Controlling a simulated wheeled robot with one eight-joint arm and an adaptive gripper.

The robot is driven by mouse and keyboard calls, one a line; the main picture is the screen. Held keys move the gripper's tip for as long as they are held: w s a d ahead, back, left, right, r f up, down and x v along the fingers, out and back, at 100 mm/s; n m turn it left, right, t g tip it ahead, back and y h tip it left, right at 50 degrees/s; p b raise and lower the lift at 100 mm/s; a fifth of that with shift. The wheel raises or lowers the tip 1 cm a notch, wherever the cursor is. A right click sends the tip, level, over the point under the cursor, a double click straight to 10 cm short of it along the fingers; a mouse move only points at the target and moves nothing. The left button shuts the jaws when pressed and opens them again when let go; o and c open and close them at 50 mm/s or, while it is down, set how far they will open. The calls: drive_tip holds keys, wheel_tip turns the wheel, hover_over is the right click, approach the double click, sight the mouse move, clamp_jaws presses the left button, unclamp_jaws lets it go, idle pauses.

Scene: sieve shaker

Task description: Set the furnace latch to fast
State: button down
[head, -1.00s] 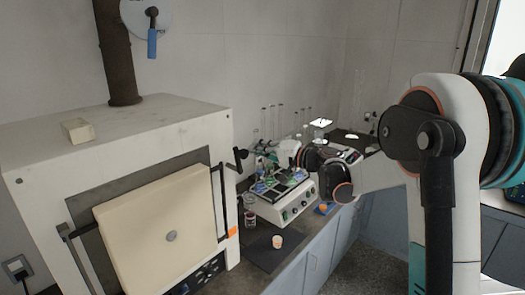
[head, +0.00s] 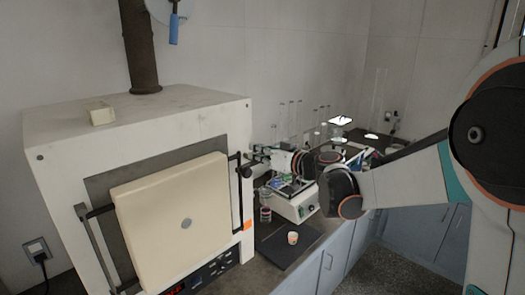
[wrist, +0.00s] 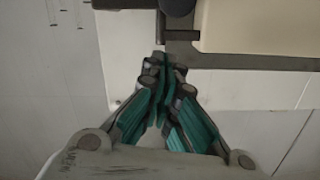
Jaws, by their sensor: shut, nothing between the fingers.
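The furnace (head: 150,115) is a large pale box at the left with its cream door (head: 170,235) closed. The furnace latch (head: 246,172) is a dark handle with a round knob at the door's right edge. In the wrist view, a dark part that looks like the latch (wrist: 178,8) lies at the top, just beyond my fingertips. My gripper (wrist: 163,62) is shut and empty, its teal-padded fingers together. In the head view my gripper (head: 262,154) is beside the latch; I cannot tell whether they touch. Any markings for the latch settings are not legible.
A white sieve shaker (head: 296,205) stands on the bench right of the furnace, below my arm. A small orange-and-white cup (head: 293,238) sits on a dark mat (head: 275,252) in front. A jar (head: 265,214) stands near the furnace side.

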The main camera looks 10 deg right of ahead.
drive_tip(key=shift+s+a+f+n+h+b, duration=0.1)
drive_tip(key=shift+s+a+f+n+b, duration=0.15)
drive_tip(key=shift+a+f+n+b, duration=0.25)
drive_tip(key=shift+s+a+f+n+h+b, duration=0.15)
drive_tip(key=shift+s+f+n+b, duration=0.1)
drive_tip(key=shift+f+n, duration=0.3)
drive_tip(key=shift+s+a+f+n+h+b, duration=0.1)
drive_tip(key=shift+s+a+f+n+b, duration=0.1)
drive_tip(key=shift+a+f+n+b, duration=0.25)
drive_tip(key=shift+f, duration=0.15)
drive_tip(key=s+d+r+p, duration=0.3)
drive_tip(key=s+d+r, duration=0.2)
drive_tip(key=s, duration=0.4)
drive_tip(key=shift+d, duration=0.3)
